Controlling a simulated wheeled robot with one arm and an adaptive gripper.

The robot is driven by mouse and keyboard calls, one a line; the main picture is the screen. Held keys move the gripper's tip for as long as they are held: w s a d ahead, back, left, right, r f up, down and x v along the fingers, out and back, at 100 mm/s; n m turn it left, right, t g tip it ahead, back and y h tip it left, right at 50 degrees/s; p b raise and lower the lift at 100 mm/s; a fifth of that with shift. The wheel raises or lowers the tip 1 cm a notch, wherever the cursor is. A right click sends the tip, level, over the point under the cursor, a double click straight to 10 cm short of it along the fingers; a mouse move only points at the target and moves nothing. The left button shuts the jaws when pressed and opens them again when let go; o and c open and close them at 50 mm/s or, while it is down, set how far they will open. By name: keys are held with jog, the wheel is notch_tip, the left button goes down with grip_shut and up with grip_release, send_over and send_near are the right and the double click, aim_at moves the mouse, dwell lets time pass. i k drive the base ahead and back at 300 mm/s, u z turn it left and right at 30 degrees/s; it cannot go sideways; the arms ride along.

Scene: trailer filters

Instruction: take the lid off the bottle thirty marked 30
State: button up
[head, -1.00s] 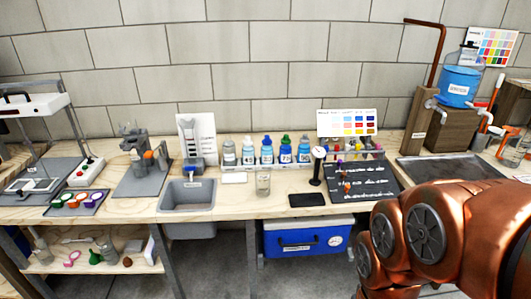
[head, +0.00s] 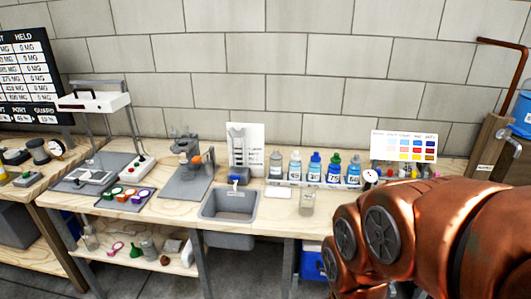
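A row of several small bottles stands in a rack (head: 310,186) on the workbench, right of the sink. From left to right they are a grey bottle (head: 276,166), a light one with a white lid (head: 295,168), one with a blue lid (head: 314,170), one with a green lid (head: 334,172) and another blue-lidded one (head: 353,173). The labels are too small to read surely, so I cannot tell which is marked 30. The lids appear to be on. My copper arm fills the lower right; my gripper is out of view.
A grey sink (head: 228,204) is set in the bench. A clear jar (head: 307,203) and a white pad (head: 278,192) sit in front of the rack. A gauge (head: 370,177) and colour chart (head: 404,147) stand to the right. My arm partly hides a blue cooler (head: 312,262) below.

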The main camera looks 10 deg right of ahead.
aim_at(315, 158)
jog(key=u, duration=0.55)
jog(key=i, duration=1.5)
jog(key=z, duration=0.55)
